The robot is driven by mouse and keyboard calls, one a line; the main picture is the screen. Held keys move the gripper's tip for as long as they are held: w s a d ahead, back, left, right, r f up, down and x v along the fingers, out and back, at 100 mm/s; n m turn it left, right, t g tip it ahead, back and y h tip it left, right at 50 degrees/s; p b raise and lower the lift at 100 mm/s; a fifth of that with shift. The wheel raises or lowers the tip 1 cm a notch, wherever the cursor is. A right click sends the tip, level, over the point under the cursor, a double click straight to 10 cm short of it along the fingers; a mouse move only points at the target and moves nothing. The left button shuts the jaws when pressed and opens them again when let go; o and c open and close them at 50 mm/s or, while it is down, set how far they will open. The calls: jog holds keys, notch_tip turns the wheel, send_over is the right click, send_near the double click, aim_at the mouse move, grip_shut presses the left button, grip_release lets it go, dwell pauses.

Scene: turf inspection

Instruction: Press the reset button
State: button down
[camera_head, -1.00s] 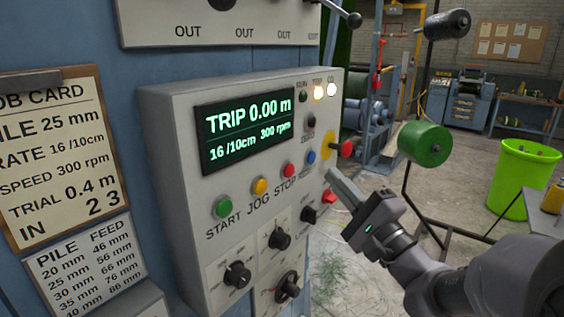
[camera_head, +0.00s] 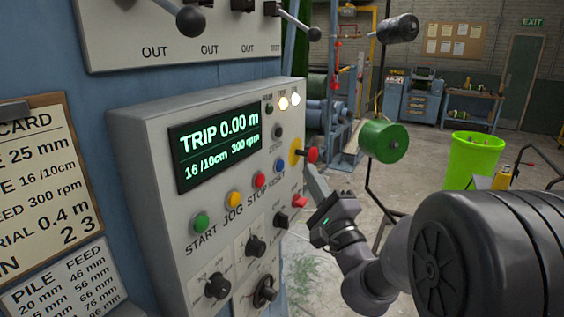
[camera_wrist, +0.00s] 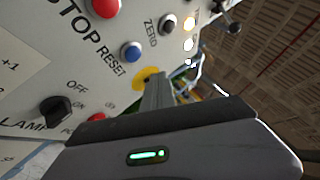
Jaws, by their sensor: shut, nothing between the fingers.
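The reset button is a small blue button (camera_head: 279,166) on the grey control panel (camera_head: 150,160), right of the red stop button (camera_head: 259,180). In the wrist view the blue reset button (camera_wrist: 131,51) has RESET lettered under it. My gripper (camera_head: 312,178) is shut and empty. Its tips are right of the blue button, near the yellow disc with a red knob (camera_head: 296,152). In the wrist view the fingers (camera_wrist: 158,85) partly cover the yellow disc (camera_wrist: 146,77). Whether they touch the panel cannot be told. The display (camera_head: 213,150) reads TRIP 0.00 m.
Green start (camera_head: 201,221) and yellow jog (camera_head: 233,200) buttons lie left on the panel. Black knobs (camera_head: 256,247) sit below. A red knob (camera_head: 299,201) is close under my gripper.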

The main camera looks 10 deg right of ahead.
jog(key=shift+w+a, duration=0.55)
jog(key=shift+a, duration=0.2)
jog(key=shift+w+a, duration=0.5)
jog(key=shift+a, duration=0.25)
dwell(0.9)
jog(key=shift+w+a, duration=0.25)
jog(key=shift+a, duration=0.1)
jog(key=shift+w+a, duration=0.3)
jog(key=shift+a, duration=0.1)
dwell(0.8)
jog(key=shift+d, duration=0.1)
jog(key=shift+s+d+b, duration=0.3)
jog(key=shift+s+d, duration=0.25)
jog(key=shift+d, duration=0.1)
jog(key=s+d+b, duration=0.1)
jog(key=d, duration=0.1)
jog(key=s+d, duration=0.2)
jog(key=shift+b, duration=0.35)
